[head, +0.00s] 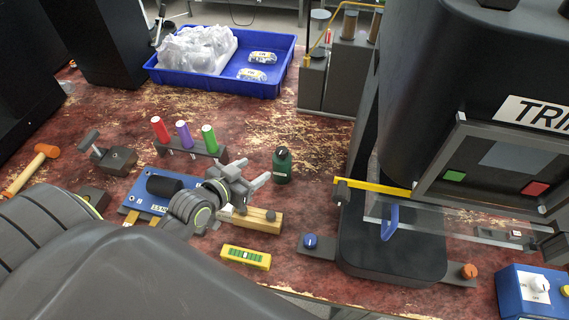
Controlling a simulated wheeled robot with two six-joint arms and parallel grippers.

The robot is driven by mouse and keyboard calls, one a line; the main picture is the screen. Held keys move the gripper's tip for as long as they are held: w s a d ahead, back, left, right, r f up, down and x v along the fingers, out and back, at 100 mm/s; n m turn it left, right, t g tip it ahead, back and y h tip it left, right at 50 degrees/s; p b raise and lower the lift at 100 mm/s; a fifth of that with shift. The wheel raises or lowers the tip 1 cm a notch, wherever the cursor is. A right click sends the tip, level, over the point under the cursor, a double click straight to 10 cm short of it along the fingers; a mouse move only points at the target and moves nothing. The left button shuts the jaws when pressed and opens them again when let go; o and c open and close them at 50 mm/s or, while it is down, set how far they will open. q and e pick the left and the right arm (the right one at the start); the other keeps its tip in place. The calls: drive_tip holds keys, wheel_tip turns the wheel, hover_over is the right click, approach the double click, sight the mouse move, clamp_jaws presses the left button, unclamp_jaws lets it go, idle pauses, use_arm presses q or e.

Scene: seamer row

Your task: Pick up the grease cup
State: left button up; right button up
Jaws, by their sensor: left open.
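The likely grease cup (282,167) is a small dark green cylinder with a dark knob on top. It stands upright on the worn red bench, right of the marker rack. My left gripper (258,172) is open, its two fingers pointing right toward the green cup. The fingertips appear just left of the cup, with nothing between them. Whether they touch it cannot be told. My right gripper is out of view.
Left of the cup stands a rack with red, purple and green cylinders (184,136). A wooden block (256,220) and yellow level (246,257) lie in front. A blue tray (218,81) is behind. The large dark machine (450,90) stands to the right.

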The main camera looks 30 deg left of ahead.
use_arm(q)
approach(279, 154)
drive_tip(key=x, duration=0.6)
drive_tip(key=shift+w+a+f+p, duration=0.1)
drive_tip(key=shift+w+f+p, duration=0.15)
drive_tip(key=shift+p, duration=0.15)
drive_tip(key=shift+p+x, duration=0.5)
drive_tip(key=shift+x, duration=1.45)
drive_tip(key=shift+w+f, duration=0.2)
drive_tip(key=shift+w, duration=0.45)
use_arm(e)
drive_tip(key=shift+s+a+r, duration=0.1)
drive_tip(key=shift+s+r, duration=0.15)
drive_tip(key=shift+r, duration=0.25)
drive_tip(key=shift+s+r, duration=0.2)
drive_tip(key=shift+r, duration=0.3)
use_arm(q)
clamp_jaws()
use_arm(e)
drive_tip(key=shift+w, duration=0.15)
